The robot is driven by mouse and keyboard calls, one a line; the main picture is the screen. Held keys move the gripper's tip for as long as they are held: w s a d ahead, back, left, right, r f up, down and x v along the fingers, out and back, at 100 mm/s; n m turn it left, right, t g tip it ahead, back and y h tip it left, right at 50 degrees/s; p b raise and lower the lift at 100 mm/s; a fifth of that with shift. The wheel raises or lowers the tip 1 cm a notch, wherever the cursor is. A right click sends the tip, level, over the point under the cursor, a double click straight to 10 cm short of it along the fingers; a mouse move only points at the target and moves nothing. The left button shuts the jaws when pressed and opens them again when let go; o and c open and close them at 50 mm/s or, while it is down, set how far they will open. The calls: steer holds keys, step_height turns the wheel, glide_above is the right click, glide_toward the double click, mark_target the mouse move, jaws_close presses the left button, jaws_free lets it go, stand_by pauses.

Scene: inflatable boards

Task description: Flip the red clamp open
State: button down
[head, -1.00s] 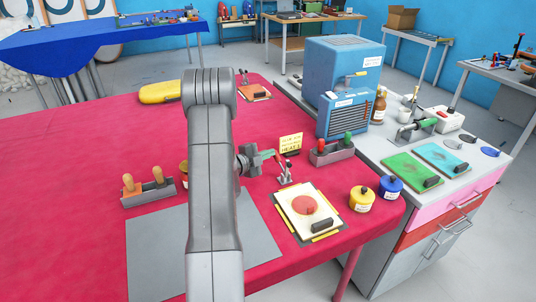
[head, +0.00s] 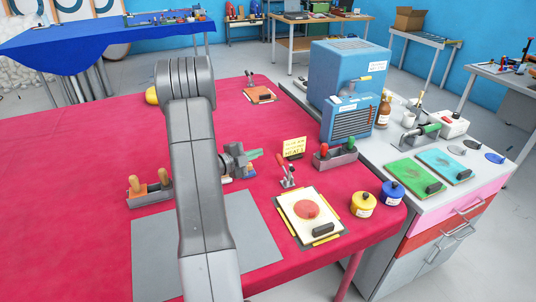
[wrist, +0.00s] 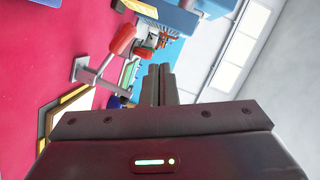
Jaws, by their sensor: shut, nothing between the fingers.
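The red clamp (head: 287,178) stands on the red table, just left of the white board. Its red handle (head: 280,160) points up and leans left. In the wrist view the clamp's red grip (wrist: 122,39) and metal base (wrist: 82,70) show left of my fingers. My gripper (head: 256,153) is shut and empty, left of the red handle and visibly apart from it. In the wrist view the closed fingers (wrist: 158,84) have nothing between them. My arm hides part of the table left of the gripper.
A white board with a red disc (head: 307,208) lies right of the clamp. A yellow sign (head: 294,148) and a grey holder with red and green handles (head: 336,158) stand behind. A grey mat (head: 262,238) lies in front.

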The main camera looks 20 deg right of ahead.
steer(key=shift+w+r+v, duration=0.1)
steer(key=shift+r+v, duration=0.05)
steer(key=shift+v, duration=0.7)
steer(key=shift+w+r+v, duration=0.15)
steer(key=shift+v, duration=0.65)
steer(key=shift+w+r+v, duration=0.1)
steer(key=shift+v, duration=0.75)
steer(key=w+d+f, duration=0.1)
steer(key=d+f, duration=0.2)
steer(key=d, duration=0.7)
steer(key=s+d+m+b, duration=0.1)
steer(key=s+b, duration=0.4)
steer(key=b, duration=0.1)
steer(key=shift+s+d+r+m+t, duration=0.3)
steer(key=shift+s+r, duration=0.05)
steer(key=shift+s, duration=0.05)
steer(key=shift+r, duration=0.1)
